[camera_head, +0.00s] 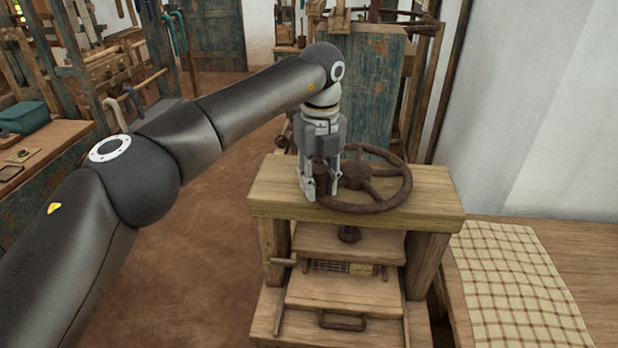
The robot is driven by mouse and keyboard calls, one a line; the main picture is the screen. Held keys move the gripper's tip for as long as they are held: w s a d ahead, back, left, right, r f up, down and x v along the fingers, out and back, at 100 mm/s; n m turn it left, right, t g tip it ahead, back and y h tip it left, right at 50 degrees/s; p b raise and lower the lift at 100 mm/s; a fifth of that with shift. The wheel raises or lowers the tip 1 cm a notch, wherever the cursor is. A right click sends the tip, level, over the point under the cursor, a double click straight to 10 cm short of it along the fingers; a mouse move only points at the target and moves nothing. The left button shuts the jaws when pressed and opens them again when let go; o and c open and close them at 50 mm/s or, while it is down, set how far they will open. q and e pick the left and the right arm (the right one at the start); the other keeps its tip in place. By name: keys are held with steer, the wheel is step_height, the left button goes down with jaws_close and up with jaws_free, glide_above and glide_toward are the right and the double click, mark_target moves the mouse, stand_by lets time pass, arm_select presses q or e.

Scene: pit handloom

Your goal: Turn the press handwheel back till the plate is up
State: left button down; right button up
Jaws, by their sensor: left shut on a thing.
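The press handwheel (388,189), a rusty brown spoked ring, lies flat above the wooden top beam of the press (430,190). My left gripper (322,190) points down at the wheel's left side and is shut on its rim, partly hiding it. Below the beam the screw end (349,233) meets a wooden plate (372,244). Under the plate is a gap where a small slatted or printed item (345,267) shows. A lower wooden board (345,291) with a dark handle (342,321) is beneath. My right gripper is not in view.
A checked cloth (520,290) lies on a wooden bench (585,262) right of the press. A blue worn cabinet (365,80) stands behind it. A workbench with a teal box (24,117) is at the left. Bare brown floor (215,240) lies between.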

arm_select(q)
steer(key=shift+s+d, duration=0.1)
steer(key=shift+s, duration=0.05)
stand_by(0.3)
steer(key=c, duration=1.2)
jaws_free()
steer(key=shift+o, duration=0.5)
step_height(320, 180, up, 8)
steer(key=shift+f, duration=0.25)
